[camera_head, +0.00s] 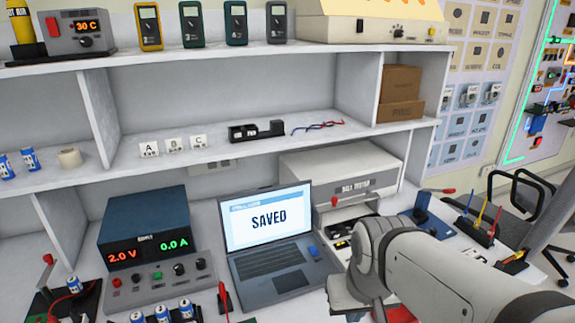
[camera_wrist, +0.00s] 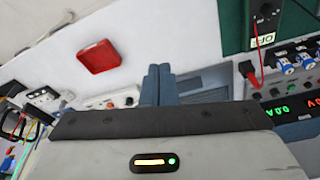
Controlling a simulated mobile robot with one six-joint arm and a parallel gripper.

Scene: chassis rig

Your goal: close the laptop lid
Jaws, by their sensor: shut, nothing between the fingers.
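The laptop (camera_head: 272,255) stands open on the bench, its lid raised and its lit screen (camera_head: 268,218) reading "SAVED". In the wrist view part of the laptop (camera_wrist: 205,80) shows just right of my fingers, cut off by my gripper body. My gripper (camera_wrist: 157,84) is shut and empty, its two blue-grey fingers side by side. Contact with the laptop cannot be told.
A power supply (camera_head: 146,231) stands left of the laptop, with blue cells in front. A cell tester (camera_head: 345,170) stands behind at right, under the shelf (camera_head: 220,150). Tools in a holder (camera_head: 475,230) stand at right.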

